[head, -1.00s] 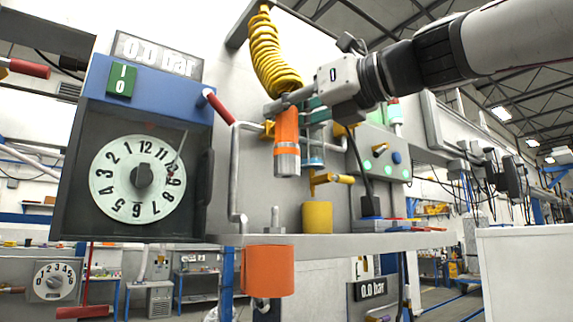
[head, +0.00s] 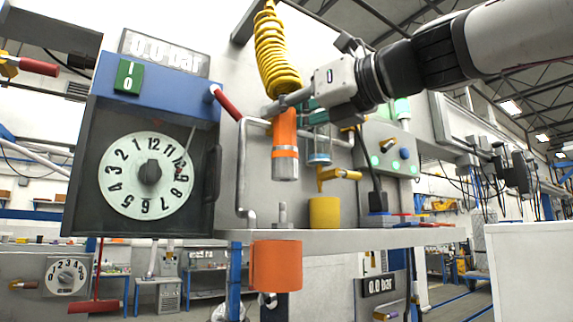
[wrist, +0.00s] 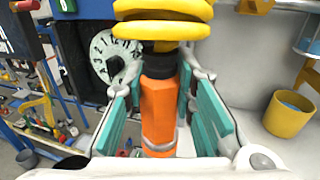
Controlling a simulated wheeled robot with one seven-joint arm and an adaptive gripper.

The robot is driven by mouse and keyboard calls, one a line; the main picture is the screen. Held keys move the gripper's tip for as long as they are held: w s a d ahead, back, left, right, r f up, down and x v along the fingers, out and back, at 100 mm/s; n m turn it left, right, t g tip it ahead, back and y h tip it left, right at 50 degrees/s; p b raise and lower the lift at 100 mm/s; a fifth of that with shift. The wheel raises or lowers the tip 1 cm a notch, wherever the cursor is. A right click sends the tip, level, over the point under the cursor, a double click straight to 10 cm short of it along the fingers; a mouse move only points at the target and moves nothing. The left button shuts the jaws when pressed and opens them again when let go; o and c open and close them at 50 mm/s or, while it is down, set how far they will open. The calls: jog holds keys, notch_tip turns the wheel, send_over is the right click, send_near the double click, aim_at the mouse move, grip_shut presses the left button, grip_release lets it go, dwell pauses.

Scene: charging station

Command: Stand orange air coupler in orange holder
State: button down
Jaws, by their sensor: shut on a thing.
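The orange air coupler (head: 284,133) has an orange body, a metal lower end and a yellow coiled hose (head: 277,60) at its top. It hangs upright in the head view. My gripper (head: 287,112) is shut on its upper part. In the wrist view the coupler (wrist: 158,105) sits between the green-padded fingers (wrist: 160,100). The orange holder (head: 276,266) is an orange cup at the front edge of the grey shelf. It is below the coupler and slightly to its left, with a clear gap between them. Its inside is hidden in the head view.
A yellow cup (head: 325,212) stands on the grey shelf (head: 340,238), right of the coupler. A metal peg (head: 283,214) stands behind the orange holder. A bent grey pipe handle (head: 243,180) and a dial panel (head: 148,175) are to the left.

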notch_tip(320, 180, down, 13)
jog(key=b, duration=0.7)
jog(key=shift+w+a+f, duration=0.15)
jog(key=shift+w+a, duration=0.3)
dwell(0.9)
jog(key=c, duration=1.2)
grip_release()
jog(key=shift+c, duration=0.2)
jog(key=shift+f, duration=0.1)
jog(key=shift+s, duration=0.1)
jog(key=v, duration=1.2)
